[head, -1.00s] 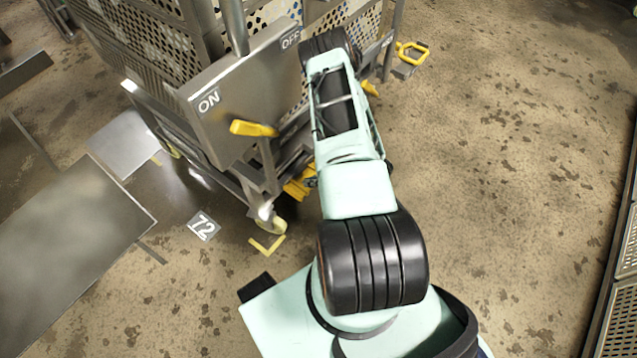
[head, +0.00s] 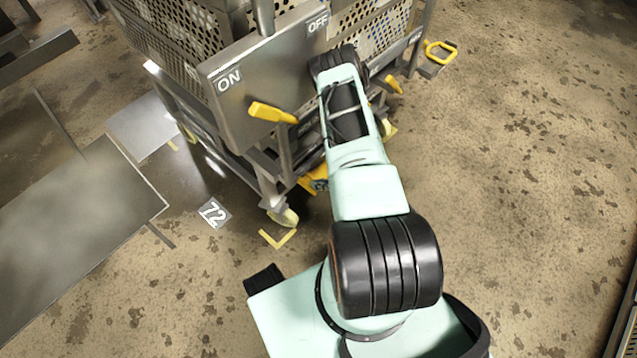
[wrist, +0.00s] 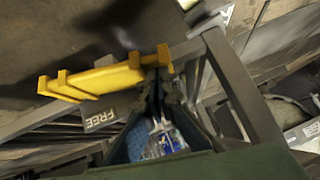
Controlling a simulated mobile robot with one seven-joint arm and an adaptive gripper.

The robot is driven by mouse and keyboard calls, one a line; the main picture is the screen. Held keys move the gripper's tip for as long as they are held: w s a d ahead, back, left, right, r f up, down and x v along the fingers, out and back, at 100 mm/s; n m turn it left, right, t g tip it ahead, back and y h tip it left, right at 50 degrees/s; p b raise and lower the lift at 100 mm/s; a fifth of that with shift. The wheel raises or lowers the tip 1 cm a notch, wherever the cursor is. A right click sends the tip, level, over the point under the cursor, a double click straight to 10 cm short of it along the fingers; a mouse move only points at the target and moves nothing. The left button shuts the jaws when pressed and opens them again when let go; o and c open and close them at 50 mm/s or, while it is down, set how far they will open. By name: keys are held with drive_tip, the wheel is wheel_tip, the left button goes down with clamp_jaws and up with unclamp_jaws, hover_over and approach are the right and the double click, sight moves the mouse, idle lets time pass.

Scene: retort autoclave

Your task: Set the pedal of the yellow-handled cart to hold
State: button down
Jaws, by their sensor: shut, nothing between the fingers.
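The cart (head: 232,125) is a grey metal frame with perforated baskets and a plate marked ON and OFF. Yellow handles (head: 272,113) stick out at its front. A yellow pedal (head: 313,181) sits low at the cart's foot, partly hidden by my arm. In the wrist view the pedal (wrist: 100,78) is a long yellow bar, with a FREE label (wrist: 100,117) beside it. My gripper (wrist: 160,75) is shut and empty, its tips at the right end of the bar. I cannot tell whether they touch it. No hold label is readable.
A caster (head: 284,216) stands under the near corner, by a yellow floor mark (head: 277,239). A floor tag 72 (head: 213,212) and flat metal plates (head: 80,230) lie to the left. Open floor spreads to the right.

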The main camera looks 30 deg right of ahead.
sight(316, 192)
drive_tip(key=shift+s+a+f+h, duration=0.2)
drive_tip(key=shift+a+f+h, duration=0.1)
drive_tip(key=shift+f+h, duration=0.15)
drive_tip(key=shift+s+a+f+b, duration=0.1)
drive_tip(key=shift+a+f+b, duration=0.15)
drive_tip(key=shift+f, duration=0.35)
drive_tip(key=shift+a+f+b, duration=0.15)
drive_tip(key=shift+f+b, duration=0.05)
drive_tip(key=shift+f, duration=0.35)
